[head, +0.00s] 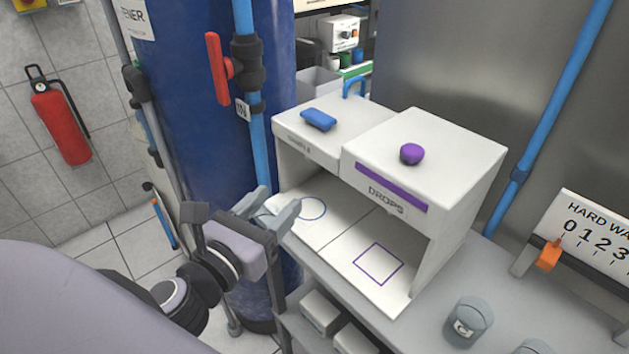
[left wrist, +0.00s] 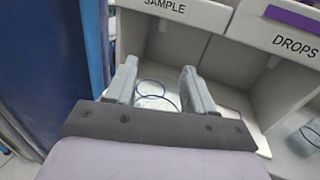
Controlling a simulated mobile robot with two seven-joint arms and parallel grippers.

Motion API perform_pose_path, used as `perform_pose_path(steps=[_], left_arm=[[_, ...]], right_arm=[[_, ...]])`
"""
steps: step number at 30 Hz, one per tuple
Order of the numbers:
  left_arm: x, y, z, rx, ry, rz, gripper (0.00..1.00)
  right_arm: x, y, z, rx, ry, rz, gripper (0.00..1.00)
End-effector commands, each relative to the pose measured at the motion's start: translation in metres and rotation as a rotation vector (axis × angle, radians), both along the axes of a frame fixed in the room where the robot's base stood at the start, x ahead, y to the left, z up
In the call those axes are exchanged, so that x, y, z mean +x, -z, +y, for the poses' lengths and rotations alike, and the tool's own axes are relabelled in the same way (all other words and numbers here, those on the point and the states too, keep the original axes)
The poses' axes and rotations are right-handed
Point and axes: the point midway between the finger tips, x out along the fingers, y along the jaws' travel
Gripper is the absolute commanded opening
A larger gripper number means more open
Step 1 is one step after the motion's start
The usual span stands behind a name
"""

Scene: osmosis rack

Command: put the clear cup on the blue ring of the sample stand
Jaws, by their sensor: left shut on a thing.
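My left gripper (head: 281,201) is at the front left of the white sample stand (head: 296,155), its fingertips just short of the blue ring (head: 313,208). In the left wrist view the gripper (left wrist: 157,78) is shut on a clear cup (left wrist: 150,89), which shows faintly as a see-through round outline between the fingers. The blue ring (left wrist: 177,98) shows partly behind and through it. I cannot tell the gap between the cup and the stand floor. In the head view the cup cannot be made out against the gripper. My right gripper is not in view.
The drops stand (head: 470,160), with a purple square on its floor, adjoins on the right. A blue block (head: 319,119) and a purple knob (head: 412,153) sit on the stand tops. A grey cup marked C (head: 468,322) stands front right. A blue tank (head: 225,120) rises close behind my left gripper.

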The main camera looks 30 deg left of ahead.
Motion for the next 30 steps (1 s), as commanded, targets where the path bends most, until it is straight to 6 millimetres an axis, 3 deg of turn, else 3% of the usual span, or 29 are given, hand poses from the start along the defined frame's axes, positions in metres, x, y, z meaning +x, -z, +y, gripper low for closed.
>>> perform_pose_path(steps=[18,26,30], left_arm=[[0.109,-0.002,-0.002,-0.001,-0.002,-0.002,0.25],[0.129,0.001,-0.003,-0.001,0.000,0.001,0.25],[0.129,0.018,-0.003,-0.002,-0.001,0.004,0.25]], right_arm=[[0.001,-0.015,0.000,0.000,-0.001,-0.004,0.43],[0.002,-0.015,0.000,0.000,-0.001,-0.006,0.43],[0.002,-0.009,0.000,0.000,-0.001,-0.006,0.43]])
